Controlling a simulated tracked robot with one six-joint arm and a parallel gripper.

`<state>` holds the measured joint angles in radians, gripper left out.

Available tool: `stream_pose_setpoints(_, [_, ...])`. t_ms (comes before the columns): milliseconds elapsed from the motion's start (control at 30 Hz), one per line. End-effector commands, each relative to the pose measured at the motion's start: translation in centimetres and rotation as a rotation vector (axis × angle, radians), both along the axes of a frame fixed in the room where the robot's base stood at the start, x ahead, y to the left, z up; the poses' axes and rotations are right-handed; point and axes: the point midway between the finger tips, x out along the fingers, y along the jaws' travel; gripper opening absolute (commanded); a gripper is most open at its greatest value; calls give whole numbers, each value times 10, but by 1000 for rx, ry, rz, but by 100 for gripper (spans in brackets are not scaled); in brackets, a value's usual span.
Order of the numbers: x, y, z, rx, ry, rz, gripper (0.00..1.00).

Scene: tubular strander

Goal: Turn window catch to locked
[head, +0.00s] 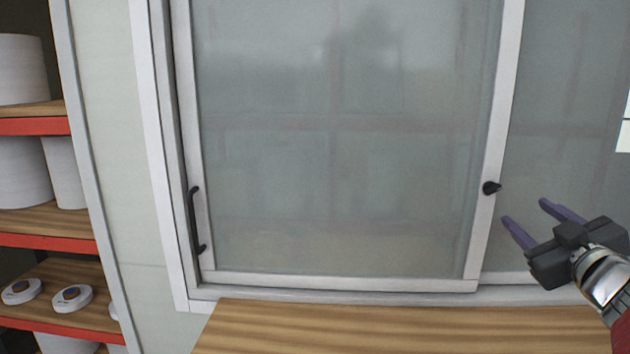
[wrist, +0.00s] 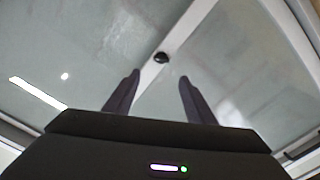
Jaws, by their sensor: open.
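The window catch (head: 491,188) is a small black knob with a short lever on the white vertical frame where the two window panes meet. In the head view its tip points right. It also shows in the wrist view (wrist: 161,58), ahead of my fingers and roughly centred between them. My gripper (head: 531,217) is open and empty, to the right of the catch and a little below it in the head view. Its two purple fingers point toward the catch and are apart from it. Nothing hides the catch.
The sliding window (head: 340,140) has a black pull handle (head: 195,220) on its left frame. A wooden surface (head: 400,328) lies below the window. A shelf (head: 45,217) with white rolls stands at the left. The space before the glass is clear.

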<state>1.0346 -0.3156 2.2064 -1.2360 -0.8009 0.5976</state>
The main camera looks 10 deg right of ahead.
Motion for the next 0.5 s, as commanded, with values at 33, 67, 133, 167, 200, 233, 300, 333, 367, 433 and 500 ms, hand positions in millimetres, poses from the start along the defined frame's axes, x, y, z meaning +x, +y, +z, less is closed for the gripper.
stream_pose_setpoints(33, [-4,-1,-1,-4,3,3,50])
stream_pose_setpoints(67, [-5,0,-1,-6,5,9,50])
stream_pose_setpoints(133, [-7,0,-1,-8,7,12,50])
stream_pose_setpoints(167, [-7,0,-2,-8,7,12,50])
stream_pose_setpoints(200, [-7,0,-2,-8,8,11,50])
stream_pose_setpoints(233, [-7,-1,-2,-8,8,11,50])
stream_pose_setpoints(300, [-8,-1,-2,-8,8,9,50])
stream_pose_setpoints(333, [-8,-1,-2,-8,8,9,50])
stream_pose_setpoints(367, [-8,-1,-1,-8,8,9,50])
stream_pose_setpoints(433, [-8,-2,-1,-7,8,7,50])
stream_pose_setpoints(500, [-6,-2,-1,-7,7,8,50])
